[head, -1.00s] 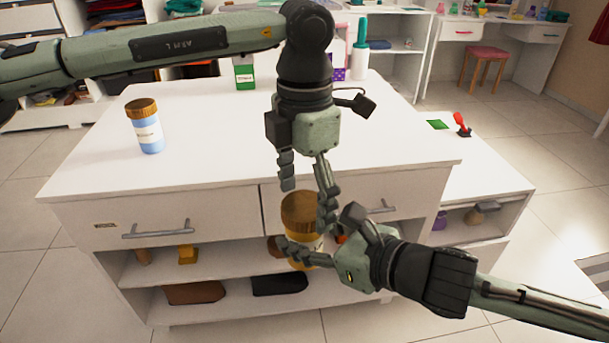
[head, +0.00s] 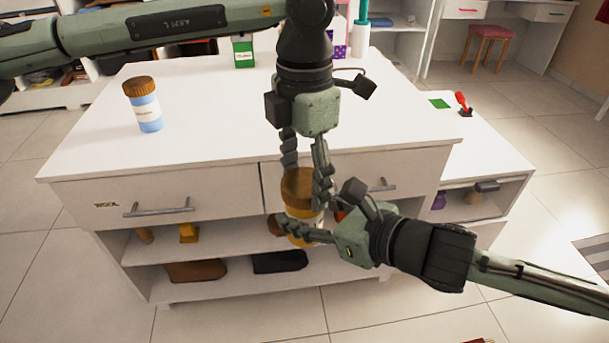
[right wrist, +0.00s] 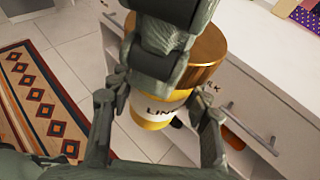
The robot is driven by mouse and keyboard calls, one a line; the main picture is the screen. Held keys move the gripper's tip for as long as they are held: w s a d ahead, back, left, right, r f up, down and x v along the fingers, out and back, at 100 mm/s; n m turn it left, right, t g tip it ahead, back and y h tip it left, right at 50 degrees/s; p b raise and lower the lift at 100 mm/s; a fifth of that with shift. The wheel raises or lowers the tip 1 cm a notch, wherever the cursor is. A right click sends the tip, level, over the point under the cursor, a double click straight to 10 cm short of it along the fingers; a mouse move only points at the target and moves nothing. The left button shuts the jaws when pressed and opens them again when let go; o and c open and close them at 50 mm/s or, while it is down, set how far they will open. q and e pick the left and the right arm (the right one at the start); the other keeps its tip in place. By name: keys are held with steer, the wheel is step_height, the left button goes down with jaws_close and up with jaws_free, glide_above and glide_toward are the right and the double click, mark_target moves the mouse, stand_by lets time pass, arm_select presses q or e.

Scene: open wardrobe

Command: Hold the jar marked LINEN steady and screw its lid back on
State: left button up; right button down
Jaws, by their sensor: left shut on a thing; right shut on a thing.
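The LINEN jar (head: 300,229) is amber-yellow with a white label and stands upright in the air in front of the cabinet's drawers. Its brown-gold lid (head: 297,187) sits on top of the jar; whether it is threaded on cannot be told. My left gripper (head: 305,188) points down from above and is shut on the lid. My right gripper (head: 292,232) comes in from the right and is shut around the jar's body. In the right wrist view, the jar (right wrist: 152,112) shows the letters "LIN" between the fingers, and the lid (right wrist: 208,50) is partly hidden by the left gripper.
A blue jar with a brown lid (head: 145,105) stands on the white cabinet top (head: 210,115). A green box (head: 243,52) stands at the back. A drawer marked WOOL (head: 160,200) and shelves with shoes (head: 195,271) are behind the jar. A patterned rug (right wrist: 42,105) lies on the floor.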

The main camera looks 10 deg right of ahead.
arm_select(q)
steer(key=o, duration=1.4)
step_height(320, 180, up, 12)
steer(key=shift+r, duration=0.1)
steer(key=shift+f, duration=0.2)
